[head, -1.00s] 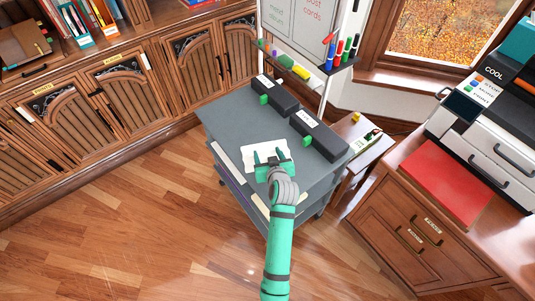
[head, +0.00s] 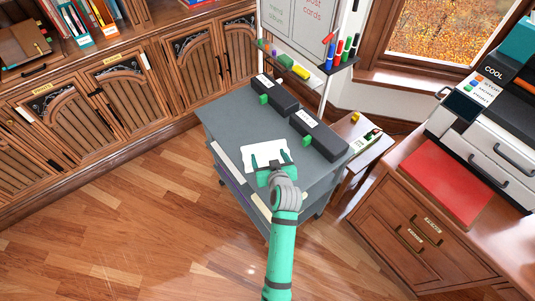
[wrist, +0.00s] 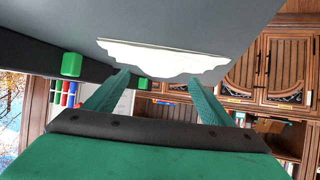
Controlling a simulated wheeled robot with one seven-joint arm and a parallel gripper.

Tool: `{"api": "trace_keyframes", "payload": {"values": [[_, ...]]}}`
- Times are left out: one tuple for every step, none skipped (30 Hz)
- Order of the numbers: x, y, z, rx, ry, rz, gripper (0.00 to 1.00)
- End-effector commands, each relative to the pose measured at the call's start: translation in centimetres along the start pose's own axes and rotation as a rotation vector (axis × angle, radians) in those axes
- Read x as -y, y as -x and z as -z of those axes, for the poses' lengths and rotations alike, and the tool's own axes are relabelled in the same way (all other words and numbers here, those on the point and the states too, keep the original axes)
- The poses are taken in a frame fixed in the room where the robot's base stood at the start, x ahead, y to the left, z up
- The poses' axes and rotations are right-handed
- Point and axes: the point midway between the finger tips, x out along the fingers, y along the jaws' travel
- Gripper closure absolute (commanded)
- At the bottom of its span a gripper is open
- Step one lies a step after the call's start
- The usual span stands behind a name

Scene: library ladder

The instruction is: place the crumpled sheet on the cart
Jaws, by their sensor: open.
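The crumpled sheet (head: 264,151) is white with an uneven edge and lies on the grey top of the cart (head: 224,117). My green gripper (head: 270,158) is open at the near edge of the sheet, with its fingertips apart. In the wrist view the sheet (wrist: 165,58) lies ahead of the two spread fingers (wrist: 160,82), against the grey cart top (wrist: 190,20). Nothing is held between the fingers. I cannot tell whether a fingertip still touches the sheet.
Two dark boxes (head: 274,95) (head: 319,136) with green tabs stand along the cart's far right side. A whiteboard stand with markers (head: 340,50) is behind it. A wooden cabinet with a red mat (head: 433,184) is at the right. The wooden floor (head: 130,220) at left is clear.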

Motion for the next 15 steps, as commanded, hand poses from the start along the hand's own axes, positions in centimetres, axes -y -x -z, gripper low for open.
{"api": "trace_keyframes", "payload": {"values": [[-0.1, 1.1, -0.1, 0.0, 0.0, -0.002, 0.24], [-0.1, 1.8, -0.1, -0.001, 0.0, -0.002, 0.24], [0.0, 2.6, 0.0, -0.001, 0.0, -0.001, 0.24], [-0.1, 3.2, -0.1, 0.0, -0.001, -0.001, 0.24], [-0.1, 3.8, -0.1, -0.001, -0.001, -0.002, 0.24], [-0.1, 4.6, 0.0, -0.001, -0.001, -0.001, 0.24], [-0.1, 5.2, -0.1, 0.0, -0.001, -0.001, 0.24], [-0.1, 5.7, -0.1, 0.0, -0.001, -0.001, 0.24], [-0.1, 6.4, 0.0, -0.001, -0.001, -0.001, 0.24], [0.0, 6.8, 0.0, 0.0, -0.001, -0.001, 0.24], [0.0, 7.3, -0.1, 0.0, -0.001, -0.001, 0.24], [0.0, 7.8, -0.1, 0.0, -0.001, -0.001, 0.24], [0.0, 8.1, 0.0, -0.001, -0.001, -0.001, 0.24], [0.0, 8.4, 0.0, -0.001, -0.001, -0.001, 0.24], [0.0, 8.7, 0.0, 0.0, -0.001, 0.0, 0.24]]}}
